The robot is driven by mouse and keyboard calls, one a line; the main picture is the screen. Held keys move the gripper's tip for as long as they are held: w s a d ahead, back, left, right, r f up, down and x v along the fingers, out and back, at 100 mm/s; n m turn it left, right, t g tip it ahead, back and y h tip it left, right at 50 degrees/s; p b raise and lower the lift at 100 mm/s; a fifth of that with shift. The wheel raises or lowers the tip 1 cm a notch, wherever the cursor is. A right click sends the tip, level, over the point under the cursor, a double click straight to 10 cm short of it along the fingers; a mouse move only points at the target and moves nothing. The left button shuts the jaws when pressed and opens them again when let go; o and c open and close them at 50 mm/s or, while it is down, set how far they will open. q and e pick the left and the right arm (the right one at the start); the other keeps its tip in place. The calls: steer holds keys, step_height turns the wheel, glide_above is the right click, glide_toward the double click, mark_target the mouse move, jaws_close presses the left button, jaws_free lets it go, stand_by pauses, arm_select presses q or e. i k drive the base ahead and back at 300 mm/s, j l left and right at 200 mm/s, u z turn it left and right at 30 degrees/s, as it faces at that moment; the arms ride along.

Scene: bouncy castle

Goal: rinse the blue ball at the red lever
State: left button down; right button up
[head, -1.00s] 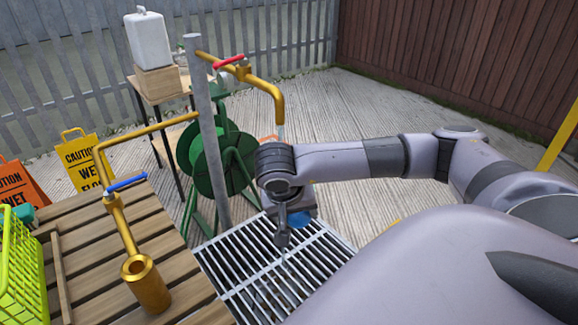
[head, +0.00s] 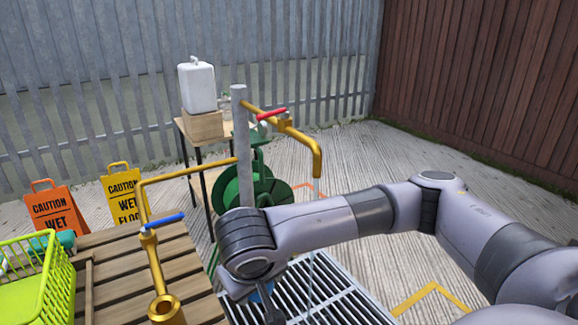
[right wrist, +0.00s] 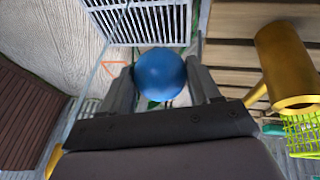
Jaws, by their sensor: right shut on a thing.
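The blue ball (right wrist: 160,74) is between the two fingers of my right gripper (right wrist: 160,82), which is shut on it. In the head view only a sliver of the blue ball (head: 263,290) shows behind my right wrist. The red lever (head: 271,114) sits on a brass pipe with a down-bent spout (head: 317,170), beside a grey post. A thin pale stream (head: 314,240) falls from the spout towards the floor grate. The ball is left of this stream and below the spout, apart from it in the picture. My left gripper is not in view.
A blue lever (head: 163,220) sits on another brass pipe by a slatted wooden table (head: 120,275). A green basket (head: 25,285) stands at left, near two wet-floor signs (head: 122,190). A metal grate (head: 345,295) lies below. A green hose reel (head: 245,190) stands behind the post.

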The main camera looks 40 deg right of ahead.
mark_target(272, 114)
steer(key=k, duration=0.55)
steer(key=k+z, duration=0.1)
steer(key=z, duration=0.95)
steer(key=i+l+z, duration=0.1)
steer(key=z, duration=0.35)
steer(key=i+l+z, duration=0.1)
steer(key=z, duration=0.3)
steer(key=i+l, duration=0.15)
steer(key=i, duration=0.1)
